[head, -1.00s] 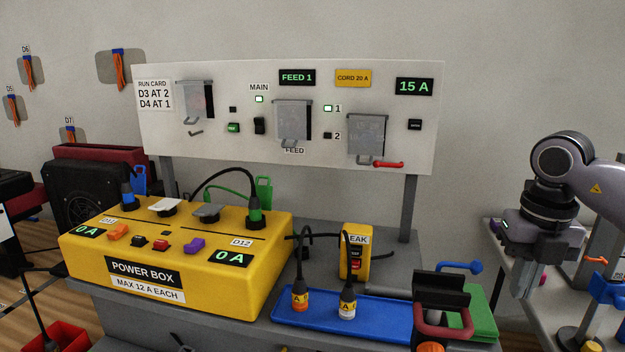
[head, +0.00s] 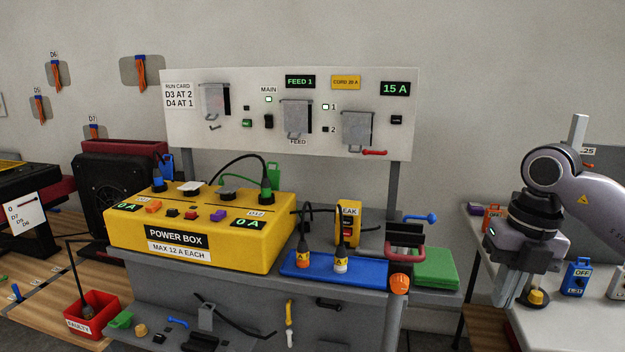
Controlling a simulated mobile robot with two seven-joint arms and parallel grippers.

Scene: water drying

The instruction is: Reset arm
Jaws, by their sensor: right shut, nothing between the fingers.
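My right gripper (head: 507,289) is at the right of the head view, pointing down above the near-left part of the white side table. Its fingers are together with nothing between them. It is apart from the yellow power box (head: 190,262) and the blue tray (head: 372,272), well to their right. My left gripper does not show.
A grey panel (head: 235,145) with flip covers stands behind the power box. Two plugs stand in the blue tray. A red bin (head: 104,312) labelled faulty is at lower left. The white table (head: 600,325) holds a blue lockout box (head: 576,280) and a yellow knob (head: 536,297).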

